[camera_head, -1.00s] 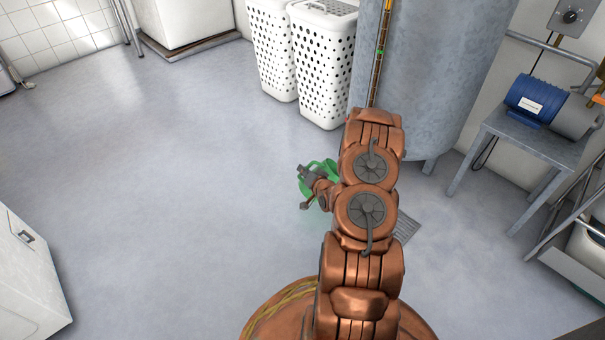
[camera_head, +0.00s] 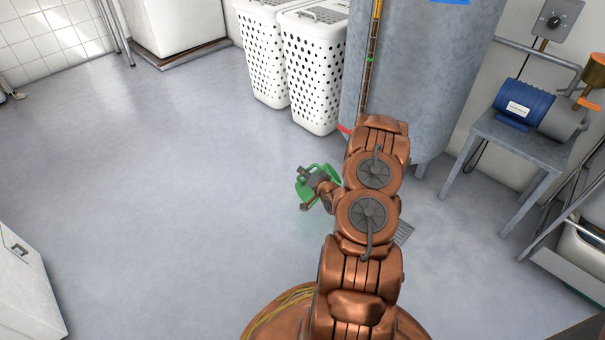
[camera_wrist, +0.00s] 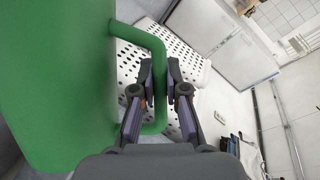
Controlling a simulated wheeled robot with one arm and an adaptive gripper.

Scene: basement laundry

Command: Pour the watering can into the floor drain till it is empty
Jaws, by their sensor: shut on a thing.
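The green watering can (camera_head: 303,190) shows only in part in the head view, behind my gripper and arm. In the wrist view its body (camera_wrist: 60,80) fills the left side and its handle (camera_wrist: 150,38) runs between my fingers. My gripper (camera_wrist: 160,75) is shut on that handle; it also shows in the head view (camera_head: 312,180). The can's spout and its inside are hidden. The floor drain, a grey grate (camera_head: 403,233), lies in the floor just right of my arm, partly covered by it. The can is left of the grate in the picture.
Two white perforated laundry baskets (camera_head: 313,65) and a large grey tank (camera_head: 420,85) stand beyond the can. A blue pump (camera_head: 524,103) sits on a grey metal stand (camera_head: 530,145) at the right. A white cabinet (camera_head: 25,290) is at lower left. The floor at left is clear.

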